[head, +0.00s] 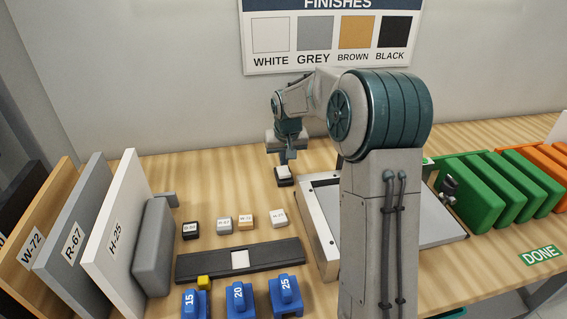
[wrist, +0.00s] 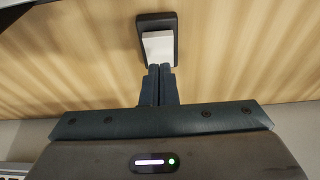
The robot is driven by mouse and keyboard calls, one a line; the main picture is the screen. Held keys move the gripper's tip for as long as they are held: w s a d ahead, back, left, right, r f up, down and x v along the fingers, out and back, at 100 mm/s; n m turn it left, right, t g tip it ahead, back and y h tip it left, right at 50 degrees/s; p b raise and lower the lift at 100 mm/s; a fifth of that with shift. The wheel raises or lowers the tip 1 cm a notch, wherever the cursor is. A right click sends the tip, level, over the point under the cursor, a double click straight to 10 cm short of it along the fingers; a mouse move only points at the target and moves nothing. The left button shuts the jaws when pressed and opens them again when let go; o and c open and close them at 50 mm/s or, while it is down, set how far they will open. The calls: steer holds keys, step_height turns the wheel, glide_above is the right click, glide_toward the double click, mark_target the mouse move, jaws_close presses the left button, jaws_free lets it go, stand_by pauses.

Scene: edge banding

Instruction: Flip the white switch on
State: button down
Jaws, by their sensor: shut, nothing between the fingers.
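The white switch (head: 283,172) is a white rocker on a small dark base (head: 284,182) on the wooden table, left of the grey machine. In the wrist view the white rocker (wrist: 158,47) sits in its dark rounded housing (wrist: 157,19), straight ahead of the fingertips. My gripper (head: 284,160) points down over the switch, its fingers shut together with nothing between them. In the wrist view the tips of my gripper (wrist: 160,69) overlap the near edge of the white rocker. I cannot tell whether they touch it, nor which way the rocker is tilted.
The grey machine (head: 318,235) stands right of the switch. Small labelled blocks (head: 224,223) and a dark strip (head: 275,257) with a white piece lie in front. Blue holders (head: 240,300) are nearer. Upright boards (head: 115,245) stand left, green panels (head: 475,200) right. Table left of the switch is clear.

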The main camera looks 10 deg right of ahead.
steer(key=v, duration=1.1)
steer(key=shift+r, duration=0.2)
steer(key=s+a+f, duration=0.1)
steer(key=s+f, duration=0.2)
steer(key=s, duration=1.2)
steer(key=s+a+f, duration=0.1)
steer(key=s+f, duration=0.2)
steer(key=s, duration=1.3)
steer(key=shift+a+f+g, duration=0.3)
steer(key=shift+a, duration=0.15)
